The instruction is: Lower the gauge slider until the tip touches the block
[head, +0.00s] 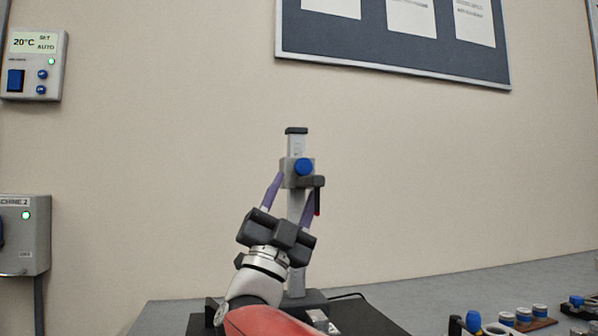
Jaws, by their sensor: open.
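The left finger's end is beside the slider; the right finger is partly behind the tip. Whether they touch is unclear.
A dark plate (365,318) lies under the gauge on the grey table (430,295). Several small parts with blue and grey tops (507,319) stand at the right. The wall behind has a notice board (400,60) and control boxes (35,65).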

